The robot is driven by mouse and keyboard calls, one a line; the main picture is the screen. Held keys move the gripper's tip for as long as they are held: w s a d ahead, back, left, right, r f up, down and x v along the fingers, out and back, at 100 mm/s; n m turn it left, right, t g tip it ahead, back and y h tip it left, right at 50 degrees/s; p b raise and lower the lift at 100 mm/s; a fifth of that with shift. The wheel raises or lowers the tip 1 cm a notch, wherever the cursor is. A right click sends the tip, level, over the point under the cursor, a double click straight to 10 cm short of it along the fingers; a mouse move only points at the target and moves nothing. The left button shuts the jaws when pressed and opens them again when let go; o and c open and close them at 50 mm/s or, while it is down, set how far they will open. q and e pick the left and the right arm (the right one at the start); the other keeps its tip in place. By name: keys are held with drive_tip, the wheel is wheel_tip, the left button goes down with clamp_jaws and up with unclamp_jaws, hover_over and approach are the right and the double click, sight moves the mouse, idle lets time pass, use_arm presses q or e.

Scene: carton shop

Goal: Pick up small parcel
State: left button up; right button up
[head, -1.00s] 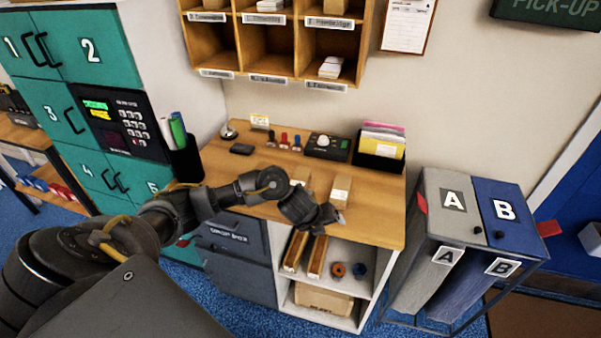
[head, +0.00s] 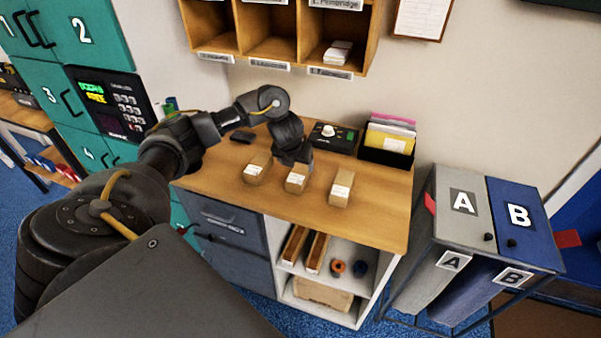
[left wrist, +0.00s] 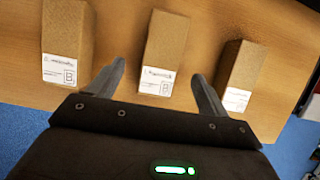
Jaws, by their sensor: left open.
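Three small brown cardboard parcels with white labels stand in a row on the wooden counter (head: 380,220): a left one (head: 257,170), a middle one (head: 297,179) and a right one (head: 341,188). My left gripper (head: 296,159) hangs just behind the middle parcel; its fingertips are hard to make out there. In the left wrist view the gripper (left wrist: 158,70) is open, its fingers apart and empty. The middle parcel (left wrist: 167,40) lies ahead between the fingertips, its label bearing a B. The left parcel (left wrist: 66,40) and right parcel (left wrist: 241,75) lie outside them. My right gripper is not in view.
A black file holder (head: 387,145) and a control box (head: 334,137) stand at the counter's back. Wooden pigeonholes (head: 285,45) hang above. Teal lockers (head: 90,90) are at left, grey and blue bins A and B (head: 490,215) at right. The counter's front right is clear.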

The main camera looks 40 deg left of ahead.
sight(299, 172)
use_arm(q)
drive_tip(key=shift+x, duration=0.9)
drive_tip(key=shift+w+f+b, duration=0.2)
drive_tip(key=shift+f+b, duration=0.05)
drive_tip(key=shift+b, duration=0.05)
drive_tip(key=shift+w, duration=0.1)
drive_tip(key=shift+d+f, duration=0.1)
drive_tip(key=shift+f, duration=0.2)
drive_tip(key=x, duration=0.4)
drive_tip(key=shift+f, duration=0.25)
drive_tip(key=shift+r, duration=0.1)
drive_tip(key=shift+c, duration=0.9)
drive_tip(key=c, duration=1)
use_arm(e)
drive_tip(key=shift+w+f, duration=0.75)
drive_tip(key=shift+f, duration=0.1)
